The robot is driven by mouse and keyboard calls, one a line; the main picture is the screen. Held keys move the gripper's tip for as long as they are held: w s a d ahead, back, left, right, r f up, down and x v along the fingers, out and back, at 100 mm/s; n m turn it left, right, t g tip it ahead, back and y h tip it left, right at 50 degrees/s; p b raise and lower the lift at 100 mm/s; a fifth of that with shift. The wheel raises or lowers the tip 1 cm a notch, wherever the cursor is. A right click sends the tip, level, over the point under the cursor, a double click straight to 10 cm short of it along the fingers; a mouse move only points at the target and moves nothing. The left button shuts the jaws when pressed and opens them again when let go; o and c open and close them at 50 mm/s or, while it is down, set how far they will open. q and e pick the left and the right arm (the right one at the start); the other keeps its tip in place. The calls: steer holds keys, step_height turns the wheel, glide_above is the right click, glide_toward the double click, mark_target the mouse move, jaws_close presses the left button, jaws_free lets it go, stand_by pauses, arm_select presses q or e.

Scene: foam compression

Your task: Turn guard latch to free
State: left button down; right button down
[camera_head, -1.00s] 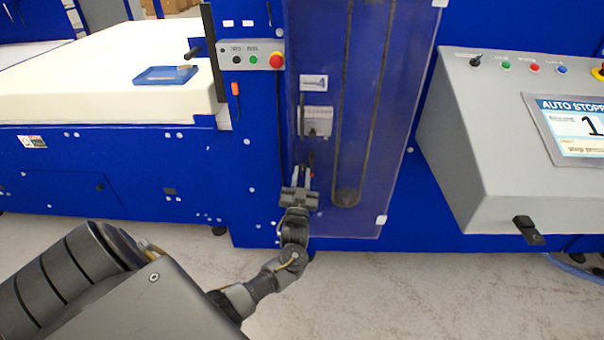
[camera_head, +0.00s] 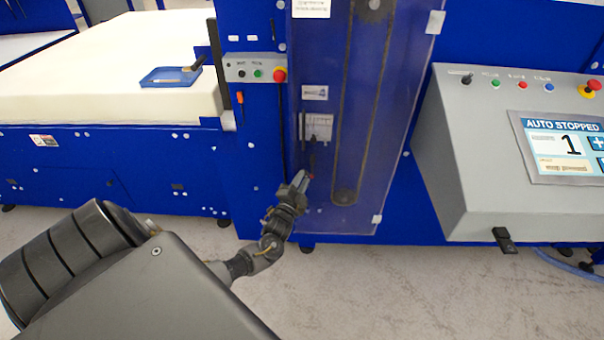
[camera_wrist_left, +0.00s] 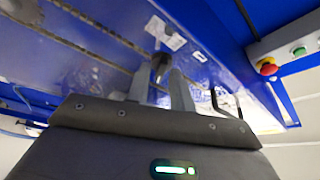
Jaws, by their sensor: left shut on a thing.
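The clear guard panel (camera_head: 395,110) hangs on the front of the blue machine. My left gripper (camera_head: 303,177) is at its lower left part. In the left wrist view, the two fingers (camera_wrist_left: 160,82) are closed around a small dark latch knob (camera_wrist_left: 160,64) in front of the panel. The fingers hide part of the knob, so its exact angle is hard to tell. In the head view the gripper is turned at a slant, and the latch is mostly hidden by the fingers. My right gripper is not in view.
A control box with a red emergency button (camera_head: 280,75) sits left of the guard. A grey console with a screen (camera_head: 562,145) reading AUTO STOPPED stands right. A blue tray (camera_head: 172,76) lies on the foam block (camera_head: 95,85). Floor in front is clear.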

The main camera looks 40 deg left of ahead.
arm_select(q)
steer(key=shift+r+m+g+h+p, duration=0.15)
steer(key=shift+m+g+h+p, duration=0.25)
steer(key=shift+m+p, duration=0.9)
steer(key=shift+r+m+g+h+p, duration=0.15)
steer(key=shift+m+g+p, duration=0.35)
steer(key=shift+m+p, duration=0.75)
steer(key=shift+a+f, duration=0.1)
steer(key=c, duration=1.6)
jaws_free()
steer(key=shift+o, duration=0.4)
steer(key=shift+w, duration=0.1)
steer(key=shift+f, duration=0.1)
steer(key=b+v, duration=0.1)
steer(key=v, duration=1)
steer(key=shift+b, duration=0.4)
steer(key=shift+w, duration=0.1)
